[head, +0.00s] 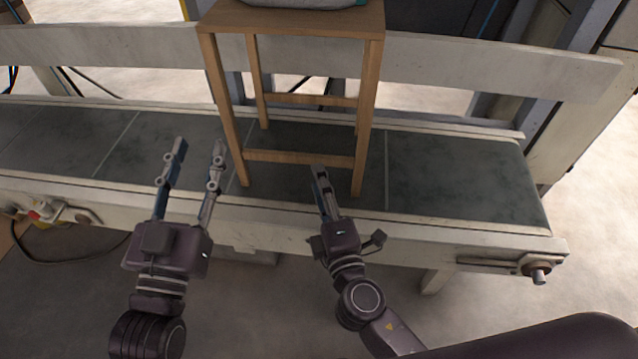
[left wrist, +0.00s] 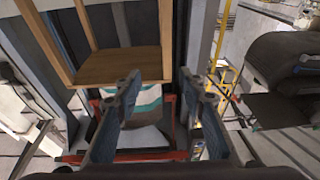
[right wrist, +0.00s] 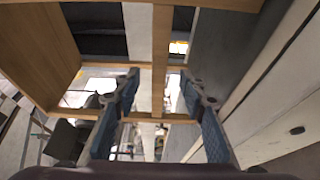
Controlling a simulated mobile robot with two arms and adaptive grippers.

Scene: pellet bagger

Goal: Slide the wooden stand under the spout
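The wooden stand (head: 310,156) stands upright on the dark conveyor belt, with the bottom of a pale, teal-edged bag (head: 290,3) on its top. My left gripper (head: 200,147) is open and empty, left of the stand's front left leg and apart from it. My right gripper (head: 320,171) is in front of the stand's low front rail, between its front legs. In the right wrist view its fingers are spread, with a wooden bar of the stand (right wrist: 160,60) seen between or beyond them; contact cannot be told. The spout is not identifiable in these views.
The conveyor belt (head: 440,180) is clear to the right of the stand and to the left. A pale guard rail (head: 490,65) runs behind it. The frame's front edge (head: 420,228) lies below my grippers.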

